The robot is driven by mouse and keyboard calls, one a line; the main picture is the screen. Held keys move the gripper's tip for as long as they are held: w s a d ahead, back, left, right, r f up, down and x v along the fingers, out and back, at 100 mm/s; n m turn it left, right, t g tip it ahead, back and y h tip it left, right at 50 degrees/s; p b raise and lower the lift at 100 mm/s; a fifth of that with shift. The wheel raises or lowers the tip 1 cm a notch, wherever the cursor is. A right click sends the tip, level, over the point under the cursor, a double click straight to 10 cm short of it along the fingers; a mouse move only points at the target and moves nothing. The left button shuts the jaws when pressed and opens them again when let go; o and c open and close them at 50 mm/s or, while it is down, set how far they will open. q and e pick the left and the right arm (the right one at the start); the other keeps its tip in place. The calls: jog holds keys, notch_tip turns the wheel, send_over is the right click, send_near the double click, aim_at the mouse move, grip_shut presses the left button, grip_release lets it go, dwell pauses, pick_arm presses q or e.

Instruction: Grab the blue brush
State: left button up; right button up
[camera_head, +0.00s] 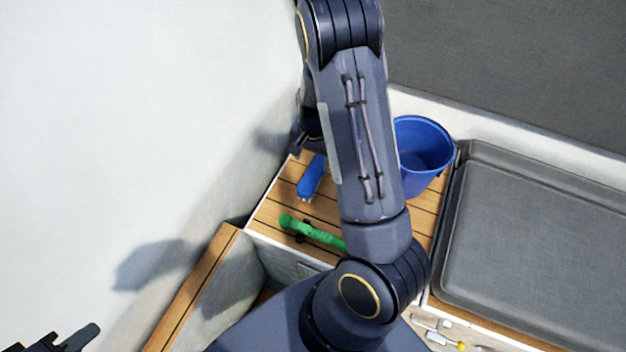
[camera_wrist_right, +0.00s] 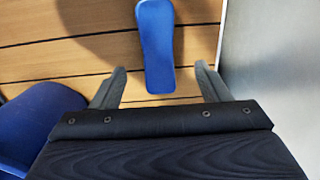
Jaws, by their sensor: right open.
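The blue brush (camera_head: 311,180) lies on the slatted wooden surface (camera_head: 275,208), left of my right arm in the head view. In the right wrist view the brush (camera_wrist_right: 157,45) runs upright in the picture, its near end between the two fingers. My right gripper (camera_wrist_right: 160,70) is open, with a finger on either side of the brush and a gap to each. I cannot tell its height above the brush. In the head view the right gripper is mostly hidden behind its own arm. My left gripper (camera_head: 72,340) shows partly at the bottom left corner, away from the brush.
A blue bucket (camera_head: 422,150) stands right of my right arm; it also shows at left in the right wrist view (camera_wrist_right: 35,125). A green-handled tool (camera_head: 312,231) lies nearer. A pale wall (camera_head: 150,100) rises at left, a grey cushion (camera_head: 540,240) lies at right.

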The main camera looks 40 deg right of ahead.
aim_at(313, 173)
notch_tip(313, 173, down, 9)
jog(key=shift+d+b, duration=0.15)
jog(key=shift+b, duration=0.2)
jog(key=c, duration=1.1)
jog(key=shift+r, duration=0.15)
